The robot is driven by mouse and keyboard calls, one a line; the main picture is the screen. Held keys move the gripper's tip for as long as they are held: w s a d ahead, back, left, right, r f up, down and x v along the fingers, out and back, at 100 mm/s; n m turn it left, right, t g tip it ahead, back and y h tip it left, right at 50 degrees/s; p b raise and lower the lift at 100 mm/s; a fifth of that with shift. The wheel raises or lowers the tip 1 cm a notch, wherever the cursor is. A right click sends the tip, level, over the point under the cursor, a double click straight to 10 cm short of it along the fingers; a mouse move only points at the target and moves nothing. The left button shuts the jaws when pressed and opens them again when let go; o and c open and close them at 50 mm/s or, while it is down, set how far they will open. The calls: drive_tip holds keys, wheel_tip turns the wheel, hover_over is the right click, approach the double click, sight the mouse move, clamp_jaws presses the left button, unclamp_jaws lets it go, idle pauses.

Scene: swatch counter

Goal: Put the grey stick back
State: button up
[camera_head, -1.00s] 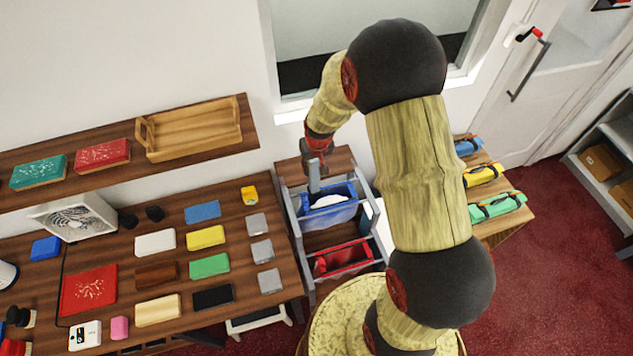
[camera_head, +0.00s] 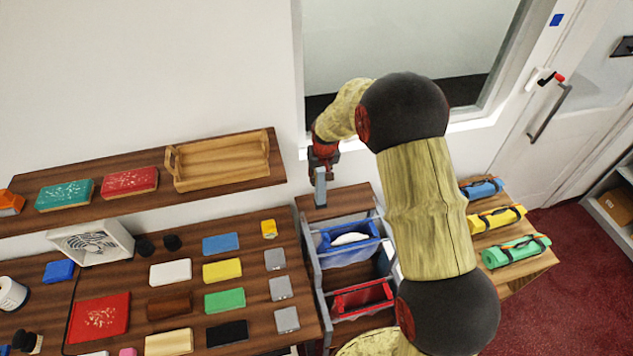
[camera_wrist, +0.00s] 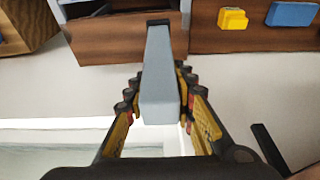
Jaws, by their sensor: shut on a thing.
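The grey stick (camera_head: 320,187) hangs upright below my gripper (camera_head: 322,166) in the head view. My gripper is shut on it near its upper end. In the wrist view the stick (camera_wrist: 160,75) runs away between the two fingers and ends in a dark tip. In the head view its low end appears over the wooden top (camera_head: 345,203) behind the rack; I cannot tell whether it touches. The rack holds a blue bin (camera_head: 345,254) with a white thing in it and a red bin (camera_head: 359,312) in front.
On the left, a wooden counter (camera_head: 255,300) bears several coloured blocks and grey pieces. A wall shelf (camera_head: 110,207) above it carries a wooden tray (camera_head: 221,185). Several rolled bundles lie on a stand (camera_head: 524,275) at right. A window frame (camera_head: 299,90) is behind my arm.

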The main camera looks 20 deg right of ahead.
drive_tip(key=w+p+x, duration=0.1)
drive_tip(key=p+x, duration=0.1)
drive_tip(key=x, duration=0.6)
drive_tip(key=shift+w+a, duration=0.15)
drive_tip(key=shift+w, duration=0.2)
drive_tip(key=shift+f, duration=0.15)
drive_tip(key=o, duration=0.5)
drive_tip(key=shift+f, duration=0.15)
drive_tip(key=o, duration=0.4)
drive_tip(key=shift+o, duration=0.5)
drive_tip(key=shift+r, duration=0.25)
